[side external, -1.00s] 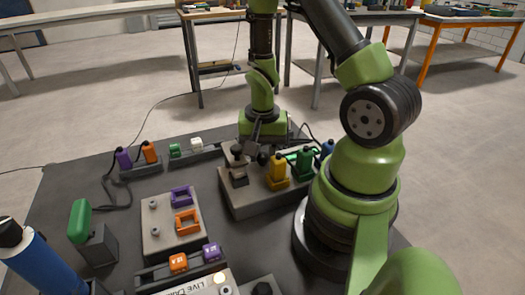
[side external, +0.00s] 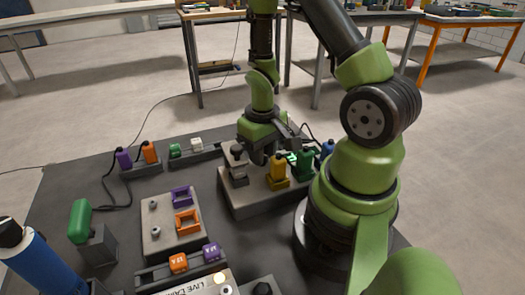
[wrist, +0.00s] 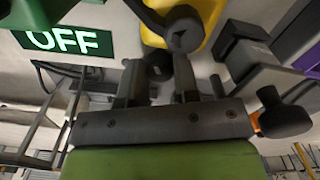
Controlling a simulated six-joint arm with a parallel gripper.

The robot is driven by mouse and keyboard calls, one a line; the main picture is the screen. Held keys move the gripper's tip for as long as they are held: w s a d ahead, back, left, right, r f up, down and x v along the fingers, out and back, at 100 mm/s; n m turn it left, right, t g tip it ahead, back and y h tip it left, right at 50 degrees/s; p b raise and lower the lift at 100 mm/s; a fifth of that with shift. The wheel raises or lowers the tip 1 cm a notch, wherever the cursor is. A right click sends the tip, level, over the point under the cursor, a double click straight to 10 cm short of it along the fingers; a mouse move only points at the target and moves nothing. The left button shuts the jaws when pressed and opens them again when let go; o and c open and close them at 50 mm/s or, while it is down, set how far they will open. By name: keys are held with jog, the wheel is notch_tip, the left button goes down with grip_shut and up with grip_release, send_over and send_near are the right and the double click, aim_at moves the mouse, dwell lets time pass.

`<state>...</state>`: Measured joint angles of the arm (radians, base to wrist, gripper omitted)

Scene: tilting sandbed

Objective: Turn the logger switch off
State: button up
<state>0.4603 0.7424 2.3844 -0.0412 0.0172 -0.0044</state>
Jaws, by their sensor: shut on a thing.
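My gripper (side external: 276,150) is over the grey box (side external: 245,207), low between the grey plug-like piece and the yellow one. In the wrist view its two dark fingers (wrist: 158,70) are closed about a small dark round part, which looks like a switch knob (wrist: 158,66); its lower portion is hidden. A green plate reading "OFF" (wrist: 68,41) shows beside the fingers in the wrist view. In the side view a bright green patch (side external: 291,157) shows next to the gripper, too small to read.
A grey black-topped piece (side external: 238,168), a yellow piece (side external: 278,172), a green piece (side external: 305,164) and a blue piece (side external: 327,149) stand close around my gripper. A panel (side external: 160,236) with purple and orange frames lies to the left. Cables run along the dark table (side external: 75,175).

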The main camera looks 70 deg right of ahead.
dwell(0.4)
jog(key=o, duration=0.9)
jog(key=shift+o, duration=0.2)
jog(key=shift+r, duration=0.15)
notch_tip(320, 180, up, 10)
jog(key=s+a+r+t+y, duration=0.1)
jog(key=s+a+r+t, duration=0.1)
jog(key=a+r, duration=0.4)
jog(key=s+a+r+t+y, duration=0.1)
jog(key=s+a+r+t, duration=0.2)
jog(key=r, duration=0.6)
jog(key=a+t, duration=0.2)
jog(key=a, duration=0.1)
jog(key=shift+s+a+r+n, duration=0.2)
jog(key=shift+a+n, duration=0.1)
jog(key=shift+n, duration=0.1)
